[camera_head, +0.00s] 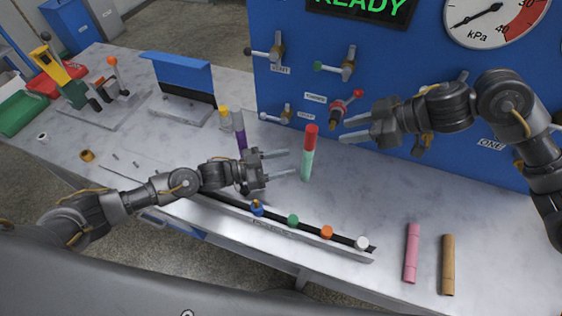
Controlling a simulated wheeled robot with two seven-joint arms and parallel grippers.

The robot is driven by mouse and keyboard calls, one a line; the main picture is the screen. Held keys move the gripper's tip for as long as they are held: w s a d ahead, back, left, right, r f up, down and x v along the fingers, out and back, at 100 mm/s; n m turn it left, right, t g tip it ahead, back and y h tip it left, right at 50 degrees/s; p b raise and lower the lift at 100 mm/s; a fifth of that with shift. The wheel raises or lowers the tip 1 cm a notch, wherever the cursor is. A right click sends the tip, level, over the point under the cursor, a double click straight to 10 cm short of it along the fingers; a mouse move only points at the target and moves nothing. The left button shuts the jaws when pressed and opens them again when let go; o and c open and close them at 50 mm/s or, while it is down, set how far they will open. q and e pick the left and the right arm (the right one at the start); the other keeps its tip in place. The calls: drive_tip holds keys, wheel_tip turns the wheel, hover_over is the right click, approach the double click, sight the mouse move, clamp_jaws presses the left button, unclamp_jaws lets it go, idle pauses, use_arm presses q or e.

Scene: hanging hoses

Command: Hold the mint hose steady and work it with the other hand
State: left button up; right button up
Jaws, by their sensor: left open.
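The mint hose (307,166) stands upright near the middle of the table, with a red section (311,137) at its top. My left gripper (291,162) is open, just left of the mint hose, with its fingers pointing toward it. I cannot tell whether the fingertips touch it. My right gripper (343,131) is to the right of the red section, its fingers apart and pointing left. Nothing shows between its fingers.
A blue panel (410,50) with valves and a gauge (497,18) rises behind. A purple hose (239,130) stands behind my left gripper. A black rail (309,228) with coloured knobs runs in front. Pink (412,253) and brown (448,265) hoses are at the right.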

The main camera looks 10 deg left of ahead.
sight(308, 158)
use_arm(q)
drive_tip(key=shift+x, duration=3.7)
drive_tip(key=shift+w, duration=0.1)
